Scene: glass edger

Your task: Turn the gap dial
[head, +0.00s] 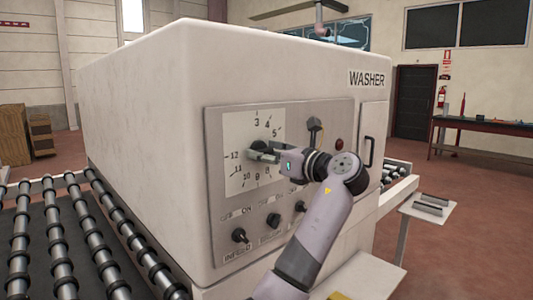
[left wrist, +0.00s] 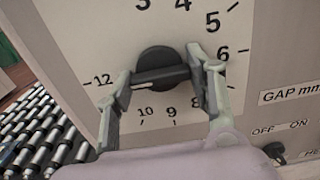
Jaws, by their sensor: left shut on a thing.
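The gap dial is a round black knob with a raised bar (left wrist: 162,64), on a white scale plate (head: 238,180) marked with numbers around it. In the head view the dial (head: 259,145) is partly hidden by my left gripper (head: 266,155). In the left wrist view my left gripper (left wrist: 165,78) has one finger at each end of the bar and is shut on it. The bar lies nearly level, its left end toward the 12 and its right end slightly higher. The label "GAP mm" (left wrist: 291,95) is right of the scale. My right gripper is not in view.
The dial sits on the panel of a large white washer (head: 150,110). Several small switches (head: 239,236) are below the scale, and a red button (head: 339,144) is to the right. A roller conveyor (head: 60,240) runs along the left. A small side table (head: 428,208) stands at right.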

